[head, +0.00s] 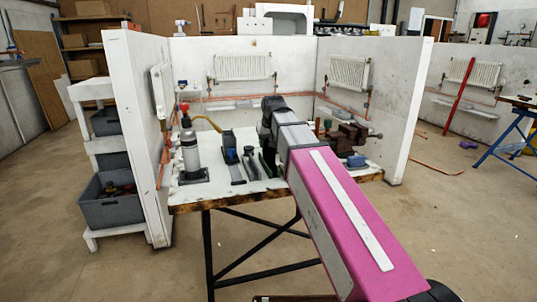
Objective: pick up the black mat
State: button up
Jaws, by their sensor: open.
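A small flat black piece, which looks like the black mat (201,178), lies on the left part of the white bench top. My pink arm reaches from the lower right over the bench. My gripper (267,162) is at the bench's middle, to the right of the mat and apart from it. It is open, with its jaws small and dark in this view. I see nothing held in it.
The worn white bench top (222,193) has white panels on its left, back and right. A brown vise (345,138) stands right. Shelves with grey bins (108,208) stand left.

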jog(key=shift+f, duration=0.15)
jog(key=shift+c, duration=0.3)
grip_shut()
